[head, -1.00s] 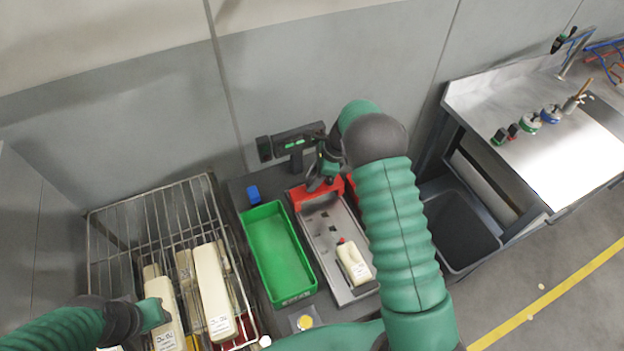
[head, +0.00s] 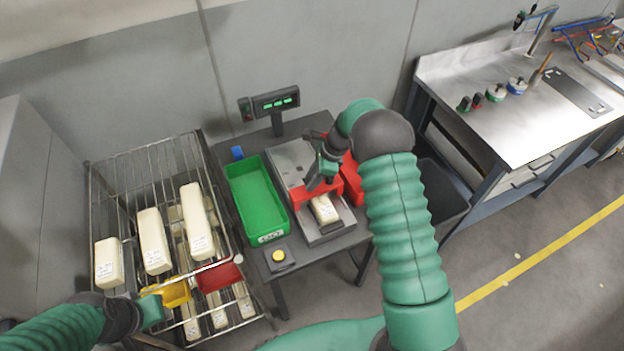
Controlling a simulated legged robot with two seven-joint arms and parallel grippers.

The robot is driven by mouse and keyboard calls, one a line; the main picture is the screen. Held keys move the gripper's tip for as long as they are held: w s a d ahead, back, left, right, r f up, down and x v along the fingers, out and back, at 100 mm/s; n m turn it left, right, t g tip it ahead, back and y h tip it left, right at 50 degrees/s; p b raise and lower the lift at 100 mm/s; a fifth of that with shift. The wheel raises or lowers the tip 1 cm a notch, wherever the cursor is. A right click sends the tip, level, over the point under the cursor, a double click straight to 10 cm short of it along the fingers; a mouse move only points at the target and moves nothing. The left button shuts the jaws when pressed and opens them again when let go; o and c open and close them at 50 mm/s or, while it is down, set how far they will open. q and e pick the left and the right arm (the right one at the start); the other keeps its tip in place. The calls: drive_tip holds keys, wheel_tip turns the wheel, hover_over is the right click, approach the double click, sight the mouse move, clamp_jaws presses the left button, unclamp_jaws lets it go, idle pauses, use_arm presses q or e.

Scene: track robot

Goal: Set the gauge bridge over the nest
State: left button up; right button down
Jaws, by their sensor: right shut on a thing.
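The red gauge bridge (head: 352,182) stands across the grey metal nest (head: 292,157), partly hidden by my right arm. My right gripper (head: 318,182) is shut on the bridge from above. A cream block with a label and dark print (head: 325,209) lies in the front part of the nest, its rear end at or under the bridge. Whether the bridge rests on the nest or hangs just above it cannot be told. My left gripper (head: 152,308) is low at the left, over the wire rack's front edge; its jaws do not show clearly.
A green bin (head: 257,200) stands left of the nest, with a scale display (head: 276,102) behind. A yellow button (head: 279,256) is at the table front. The wire rack (head: 120,165) holds several cream blocks plus yellow and red trays. A steel bench (head: 480,120) stands right.

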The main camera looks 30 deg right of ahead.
drive_tip(key=shift+d+r, duration=0.1)
drive_tip(key=shift+d, duration=0.1)
drive_tip(key=c, duration=1.4)
unclamp_jaws()
drive_tip(key=shift+o, duration=1.3)
drive_tip(key=shift+s, duration=0.15)
drive_tip(key=shift+o, duration=0.3)
drive_tip(key=shift+s, duration=0.15)
drive_tip(key=shift+d+r, duration=0.15)
drive_tip(key=shift+r, duration=0.15)
drive_tip(key=b+v, duration=0.2)
drive_tip(key=v, duration=1.4)
drive_tip(key=shift+b, duration=0.3)
